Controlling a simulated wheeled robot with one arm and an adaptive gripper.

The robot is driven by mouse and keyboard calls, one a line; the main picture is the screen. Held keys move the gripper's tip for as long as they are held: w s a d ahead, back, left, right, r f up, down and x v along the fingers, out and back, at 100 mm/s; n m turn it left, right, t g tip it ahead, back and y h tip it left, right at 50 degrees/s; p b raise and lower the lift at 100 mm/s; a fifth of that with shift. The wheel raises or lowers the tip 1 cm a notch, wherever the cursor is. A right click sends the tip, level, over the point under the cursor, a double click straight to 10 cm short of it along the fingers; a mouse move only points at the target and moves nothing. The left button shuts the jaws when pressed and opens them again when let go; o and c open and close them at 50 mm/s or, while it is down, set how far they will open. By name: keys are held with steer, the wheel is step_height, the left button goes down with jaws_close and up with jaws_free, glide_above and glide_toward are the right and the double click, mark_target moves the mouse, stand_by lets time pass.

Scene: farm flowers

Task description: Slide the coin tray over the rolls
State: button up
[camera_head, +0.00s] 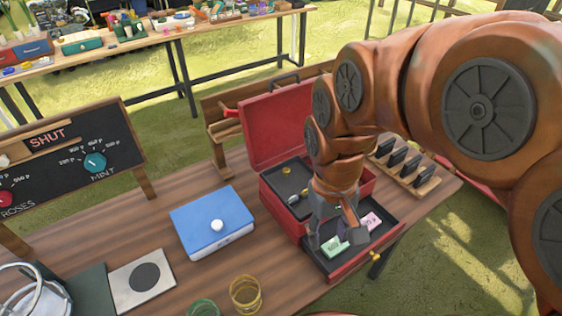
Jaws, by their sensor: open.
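A red cash box (284,223) stands on the wooden table with its lid (275,122) open. A dark coin tray (279,180) sits in its upper part, with a small yellow piece and a pale knob-like piece on it. A lower dark drawer with a red front (345,268) sticks out toward the front right. In it lie a green block (334,246) and a pink block (371,222), both with printing. I cannot make out any rolls. My gripper (335,238) is open, pointing down just above the drawer by the green block. It hides part of the box and tray.
A blue box (212,222) with a white knob stands to the left. A yellow glass (245,294) and a green glass (203,308) are at the front. A wooden rack (405,174) with black pieces is at the right, near the table's edge. A chalkboard (75,160) stands at left.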

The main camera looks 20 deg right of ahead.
steer(key=w+r+p, duration=0.1)
steer(key=w, duration=1.3)
steer(key=t+p, duration=0.1)
glide_toward(286, 169)
steer(key=shift+s+f+m, duration=0.3)
steer(key=shift+s+m, duration=0.1)
steer(key=shift+s, duration=0.05)
steer(key=shift+w+f, duration=0.2)
steer(key=shift+f, duration=0.05)
steer(key=shift+f+p, duration=1.35)
steer(key=shift+f, duration=2.35)
steer(key=shift+c, duration=0.4)
jaws_close()
